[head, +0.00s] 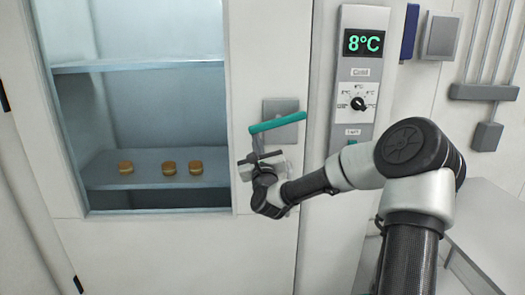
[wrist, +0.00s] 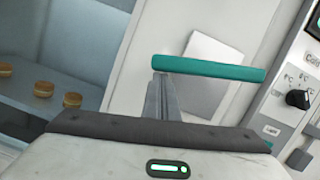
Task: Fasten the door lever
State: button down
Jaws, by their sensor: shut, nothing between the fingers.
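The teal door lever (head: 277,122) is on a grey square plate (head: 281,105) near the right edge of the white door (head: 262,230). In the head view its right end sits a little higher than its left end. The lever also crosses the wrist view (wrist: 209,68). My gripper (head: 256,155) is shut and empty, just below the lever's left end. In the wrist view the closed fingertips (wrist: 160,80) appear right at the lever's left end; I cannot tell if they touch it. The door looks closed against its frame.
A window in the door shows shelves, with three round brown-topped items (head: 168,168) on the lower shelf. A control panel (head: 358,80) reading 8°C, with a black knob (head: 358,104), is on the wall right of the door. A grey counter (head: 490,225) is at lower right.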

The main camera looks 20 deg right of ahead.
aim_at(252, 131)
jog(key=shift+w+a+r+m+h+b, duration=0.1)
jog(key=shift+a+r+m+h+b, duration=0.2)
jog(key=shift+r+m, duration=0.35)
jog(key=shift+w+a+r+m+h+b, duration=0.1)
jog(key=shift+a+r+m+h+b, duration=0.15)
jog(key=shift+r+m, duration=0.4)
jog(key=shift+a+r, duration=0.1)
